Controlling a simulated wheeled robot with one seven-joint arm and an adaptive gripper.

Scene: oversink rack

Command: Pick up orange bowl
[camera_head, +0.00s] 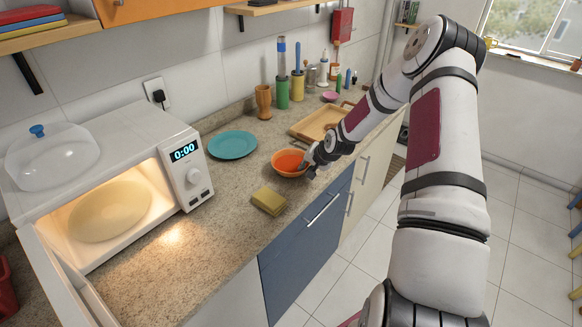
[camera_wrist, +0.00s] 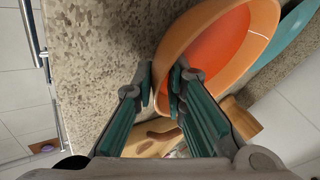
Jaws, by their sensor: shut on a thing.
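The orange bowl (camera_head: 289,163) stands on the speckled counter between the teal plate and the wooden tray. My gripper (camera_head: 312,167) is at the bowl's right side in the head view. In the wrist view the bowl (camera_wrist: 222,48) fills the upper right, and my gripper's two fingers (camera_wrist: 162,92) come in from below at its near wall. One finger pad overlaps the bowl's rim and the other is on its outer side, so the wall is between them. Whether the bowl touches the counter is hard to tell.
A teal plate (camera_head: 232,145) lies left of the bowl, and a yellow-green sponge (camera_head: 269,201) lies in front. A wooden tray (camera_head: 315,122) is behind. An open, lit microwave (camera_head: 150,165) stands at left. The counter (camera_head: 215,235) is clear between microwave and sponge.

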